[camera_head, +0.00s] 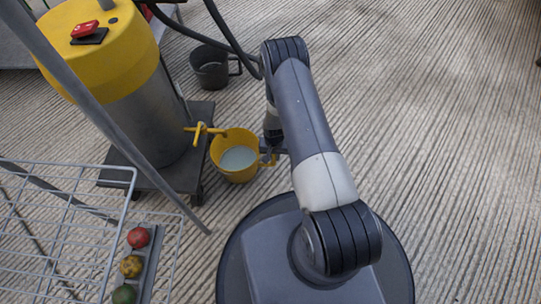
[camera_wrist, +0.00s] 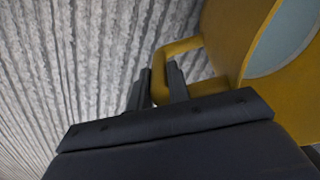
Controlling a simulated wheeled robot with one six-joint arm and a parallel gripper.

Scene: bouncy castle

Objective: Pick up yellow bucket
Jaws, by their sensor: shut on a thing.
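The yellow bucket (camera_head: 234,168) stands in the head view just left of my arm, beside the wheeled base of a yellow-topped machine. Its inside looks pale. In the wrist view the bucket (camera_wrist: 232,45) fills the upper right, with its handle (camera_wrist: 180,48) reaching left. My gripper (camera_wrist: 161,80) is shut on this handle, one dark finger on each side of it. In the head view my gripper (camera_head: 272,152) is at the bucket's right side and partly hidden by my arm. I cannot tell whether the bucket touches the floor.
A machine with a yellow top (camera_head: 110,55) and a dark wheeled base (camera_head: 150,175) stands close left of the bucket. A dark bucket (camera_head: 211,68) stands behind. A wire rack (camera_head: 60,235) and several coloured balls (camera_head: 131,266) are at lower left. The ribbed floor (camera_head: 450,130) is clear on the right.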

